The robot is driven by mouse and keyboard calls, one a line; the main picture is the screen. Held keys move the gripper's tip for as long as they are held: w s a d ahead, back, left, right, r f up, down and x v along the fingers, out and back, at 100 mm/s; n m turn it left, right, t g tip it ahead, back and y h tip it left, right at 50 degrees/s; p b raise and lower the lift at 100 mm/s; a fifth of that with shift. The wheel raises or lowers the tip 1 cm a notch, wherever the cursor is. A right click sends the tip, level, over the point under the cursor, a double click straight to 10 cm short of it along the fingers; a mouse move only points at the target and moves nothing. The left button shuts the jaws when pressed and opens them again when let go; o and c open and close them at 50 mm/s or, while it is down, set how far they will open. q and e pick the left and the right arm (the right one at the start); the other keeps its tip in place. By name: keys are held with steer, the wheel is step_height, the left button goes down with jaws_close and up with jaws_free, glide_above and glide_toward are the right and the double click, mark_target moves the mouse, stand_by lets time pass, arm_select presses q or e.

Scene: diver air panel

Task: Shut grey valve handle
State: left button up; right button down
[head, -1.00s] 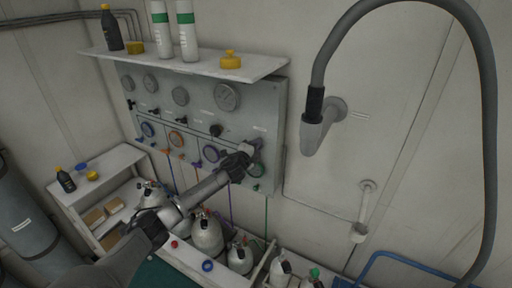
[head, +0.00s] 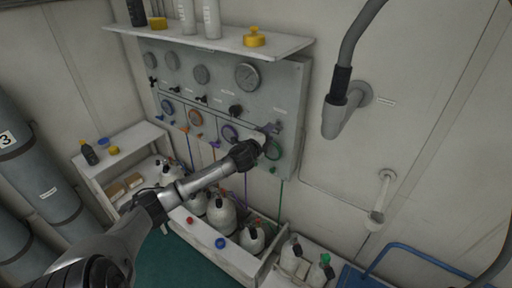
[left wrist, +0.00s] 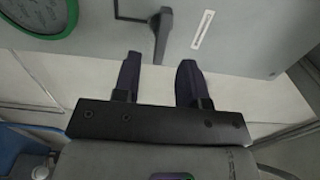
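The grey valve handle (left wrist: 162,36) shows in the left wrist view as a dark grey lever on the pale panel, with a thin line running to its pivot. Its free end reaches toward the space between my left gripper's fingertips (left wrist: 158,68). The two dark fingers are apart, with a gap on each side of the lever, so the gripper is open. In the head view my left gripper (head: 268,137) is at the lower right of the air panel (head: 292,95), by the green-rimmed gauge (head: 274,150); it largely hides the handle there. My right gripper is not in view.
A shelf (head: 215,38) with bottles and a yellow item juts out above the panel. A grey hose holder (head: 345,108) is on the wall at right. Cylinders stand in a white crate (head: 232,262) below. A blue rail (head: 420,262) is at lower right.

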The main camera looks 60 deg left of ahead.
arm_select(q)
steer(key=b+v, duration=0.1)
steer(key=v, duration=0.7)
steer(key=shift+s, duration=0.3)
steer(key=shift+d, duration=0.1)
